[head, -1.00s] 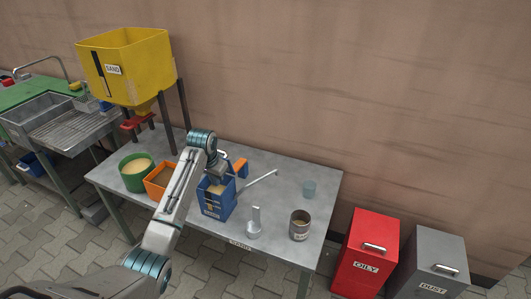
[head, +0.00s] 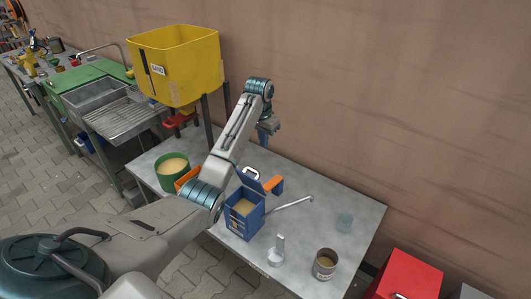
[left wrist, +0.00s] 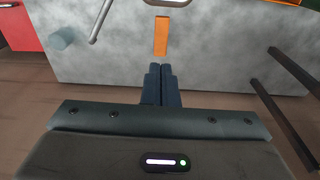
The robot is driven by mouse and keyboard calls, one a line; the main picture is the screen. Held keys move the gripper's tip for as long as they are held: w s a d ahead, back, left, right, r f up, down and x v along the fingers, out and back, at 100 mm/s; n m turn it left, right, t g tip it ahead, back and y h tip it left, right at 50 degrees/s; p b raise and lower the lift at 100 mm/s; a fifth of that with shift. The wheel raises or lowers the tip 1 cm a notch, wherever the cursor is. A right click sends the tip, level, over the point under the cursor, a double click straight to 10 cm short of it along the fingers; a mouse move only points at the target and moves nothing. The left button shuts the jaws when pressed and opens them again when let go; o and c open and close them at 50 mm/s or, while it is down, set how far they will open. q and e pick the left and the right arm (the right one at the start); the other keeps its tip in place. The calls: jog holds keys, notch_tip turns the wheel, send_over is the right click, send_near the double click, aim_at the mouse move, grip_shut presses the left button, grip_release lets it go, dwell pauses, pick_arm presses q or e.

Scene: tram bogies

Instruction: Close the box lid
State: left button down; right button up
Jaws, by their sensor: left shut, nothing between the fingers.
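The blue box (head: 243,219) stands on the grey bench with sand-coloured material showing inside. Its lid (head: 250,182) stands up at the back edge, open, with a pale handle (head: 252,173) at its top. My left gripper (head: 265,141) is in the air above and behind the box, apart from the lid. In the left wrist view its dark fingers (left wrist: 161,70) are together with nothing between them, over the back of the bench. A pale handle (left wrist: 167,2) shows at the top edge there. My right gripper is not in view.
A yellow hopper (head: 185,72) stands behind left.

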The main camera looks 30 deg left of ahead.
pick_arm(q)
notch_tip(320, 180, down, 9)
jog(key=p, duration=0.3)
jog(key=s, duration=0.1)
jog(key=s+p, duration=0.2)
jog(key=shift+s+a+r, duration=0.15)
jog(key=shift+s+r, duration=0.1)
jog(key=shift+s, duration=0.05)
